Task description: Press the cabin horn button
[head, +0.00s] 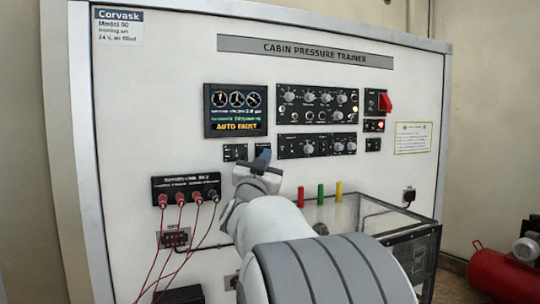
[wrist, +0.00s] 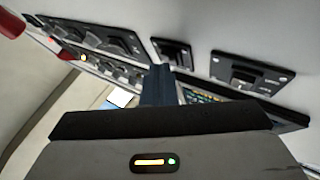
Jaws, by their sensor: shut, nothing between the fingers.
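My gripper (head: 262,160) is shut and empty, its dark blue fingers pointing at the trainer panel just below the display. In the wrist view the closed fingers (wrist: 157,82) point up toward a small dark module (wrist: 172,53). In the head view this small module (head: 262,149) is partly hidden behind the fingers. A second small dark module (head: 235,152) sits just left of the fingers; it also shows in the wrist view (wrist: 245,73). The labels are too small to read, so I cannot tell which one is the cabin horn button. Contact is not clear.
The display (head: 236,111) reads AUTO FAULT. Knob panels (head: 317,104) and a red switch cover (head: 385,102) are to the right. Red leads hang from a socket block (head: 186,187) at lower left. A clear-sided box (head: 412,236) projects at lower right.

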